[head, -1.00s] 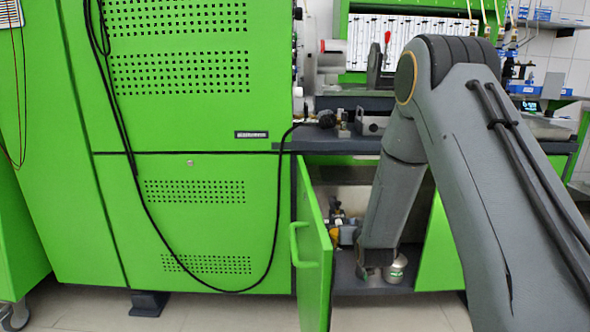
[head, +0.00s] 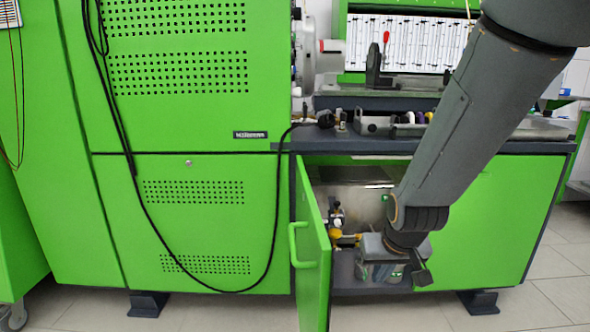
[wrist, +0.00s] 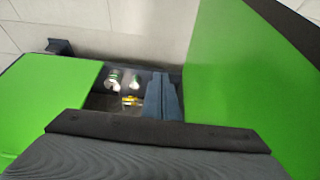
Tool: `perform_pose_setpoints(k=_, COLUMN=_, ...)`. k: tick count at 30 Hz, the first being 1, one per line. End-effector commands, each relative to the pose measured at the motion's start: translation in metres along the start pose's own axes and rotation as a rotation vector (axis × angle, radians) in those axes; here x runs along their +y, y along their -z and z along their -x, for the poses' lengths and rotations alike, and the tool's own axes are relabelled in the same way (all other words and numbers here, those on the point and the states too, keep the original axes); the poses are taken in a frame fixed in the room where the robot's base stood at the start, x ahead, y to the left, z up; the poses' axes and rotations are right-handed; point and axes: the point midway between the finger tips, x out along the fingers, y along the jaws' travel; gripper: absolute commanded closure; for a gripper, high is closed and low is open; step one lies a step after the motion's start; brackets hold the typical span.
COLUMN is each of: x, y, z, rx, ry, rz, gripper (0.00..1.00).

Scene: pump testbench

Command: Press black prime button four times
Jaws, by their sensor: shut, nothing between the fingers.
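My gripper (head: 392,268) is low in the open cabinet (head: 345,290) under the bench in the head view. In the wrist view its blue-grey fingers (wrist: 160,80) are side by side, shut, with nothing held. Yellow and brass fittings (head: 338,235) are left of the gripper in the head view. The wrist view shows a yellow part (wrist: 131,100) and two whitish-green canisters (wrist: 113,78) left of the fingers. I cannot pick out the black prime button in either view; it may be hidden or too small. I cannot tell whether the gripper touches anything.
A green door (head: 312,250) stands open at the cabinet's left side. A closed green panel (head: 490,220) is on the right. The dark bench top (head: 340,146) is above. A black cable (head: 150,215) hangs across the large green machine (head: 190,130).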

Motion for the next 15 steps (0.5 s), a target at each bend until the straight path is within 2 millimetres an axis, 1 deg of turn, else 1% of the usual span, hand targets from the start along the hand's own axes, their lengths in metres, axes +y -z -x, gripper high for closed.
perform_pose_setpoints(k=1, x=0.001, y=-0.014, z=0.01, rx=-0.032, ry=0.0, rz=0.0, gripper=1.0)
perform_pose_setpoints(k=3, x=0.001, y=-0.033, z=0.02, rx=-0.079, ry=-0.001, rz=-0.001, gripper=1.0)
perform_pose_setpoints(k=9, x=0.002, y=-0.082, z=0.048, rx=-0.199, ry=-0.002, rz=-0.001, gripper=1.0)
perform_pose_setpoints(k=10, x=-0.001, y=-0.086, z=0.051, rx=-0.212, ry=0.001, rz=0.006, gripper=1.0)
perform_pose_setpoints(k=15, x=-0.036, y=-0.093, z=0.06, rx=-0.242, ry=0.034, rz=0.083, gripper=1.0)
